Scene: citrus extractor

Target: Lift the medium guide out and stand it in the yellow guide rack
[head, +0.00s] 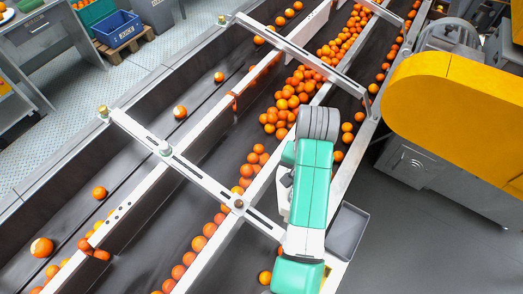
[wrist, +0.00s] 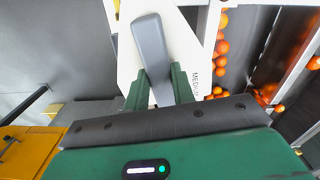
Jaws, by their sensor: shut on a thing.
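The medium guide (wrist: 184,44) is a white plate marked MEDIUM with a grey handle (wrist: 150,50). It fills the upper middle of the wrist view. My gripper (wrist: 158,82) has its two green fingers closed on either side of the handle. In the head view my teal and grey arm reaches over the right side of the conveyor and hides the fingers and most of the guide. I cannot tell whether the guide is clear of its seat. I cannot make out the yellow guide rack with certainty.
Long conveyor lanes with white rails (head: 215,230) carry many oranges (head: 290,95). Slotted crossbars (head: 190,170) span the lanes. A large yellow housing (head: 450,110) stands at right. A small grey tray (head: 347,232) sits beside my arm. Grey floor (head: 400,240) is open at lower right.

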